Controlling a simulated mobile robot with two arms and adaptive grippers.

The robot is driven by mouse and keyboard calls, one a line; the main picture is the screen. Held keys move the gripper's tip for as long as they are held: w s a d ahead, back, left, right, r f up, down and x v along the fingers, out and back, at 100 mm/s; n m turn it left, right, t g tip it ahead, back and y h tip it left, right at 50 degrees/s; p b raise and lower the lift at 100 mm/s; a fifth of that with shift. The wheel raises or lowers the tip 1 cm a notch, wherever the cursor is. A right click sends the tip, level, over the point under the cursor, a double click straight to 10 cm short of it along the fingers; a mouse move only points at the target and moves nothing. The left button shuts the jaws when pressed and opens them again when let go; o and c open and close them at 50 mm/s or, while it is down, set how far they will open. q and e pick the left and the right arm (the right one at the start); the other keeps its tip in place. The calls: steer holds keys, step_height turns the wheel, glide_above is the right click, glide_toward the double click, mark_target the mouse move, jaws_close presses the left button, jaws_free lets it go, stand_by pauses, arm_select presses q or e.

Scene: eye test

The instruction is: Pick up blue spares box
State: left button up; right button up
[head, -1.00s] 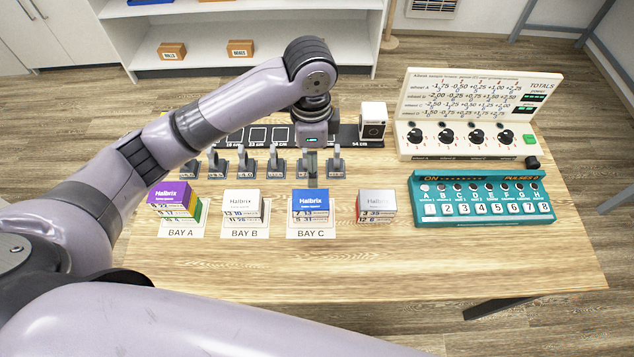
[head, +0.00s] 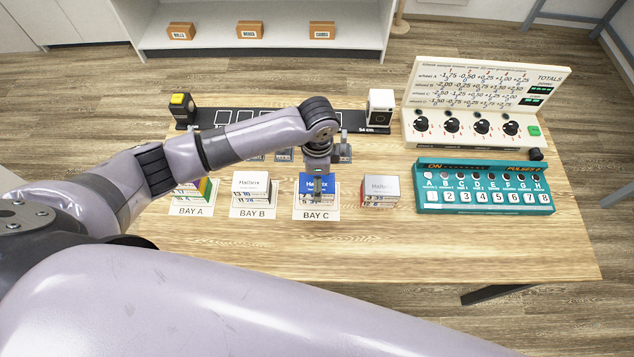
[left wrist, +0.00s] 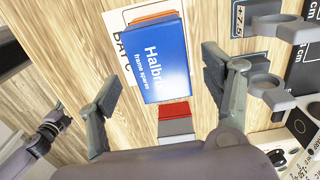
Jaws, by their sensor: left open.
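The blue spares box (head: 329,187) stands on the BAY C card (head: 318,214) on the wooden table. Its blue top, with white "Halbrix frame spares" lettering, shows in the left wrist view (left wrist: 158,62), ahead of and between the spread fingers. My left gripper (head: 317,194) is open, pointing down over the box and hiding part of it; it also shows in the left wrist view (left wrist: 160,85). I see no finger touching the box, but the exact height gap is unclear.
A white box (head: 252,186) stands on BAY B, and a grey-topped box with red (head: 380,188) is close on the right. The BAY A box (head: 207,187) is partly behind my arm. Grey holders (head: 345,152) stand behind. A teal switch panel (head: 485,205) is at right.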

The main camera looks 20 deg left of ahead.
arm_select(q)
step_height(320, 180, down, 3)
steer(key=shift+a+f, duration=0.1)
steer(key=shift+a, duration=0.05)
steer(key=c, duration=1.3)
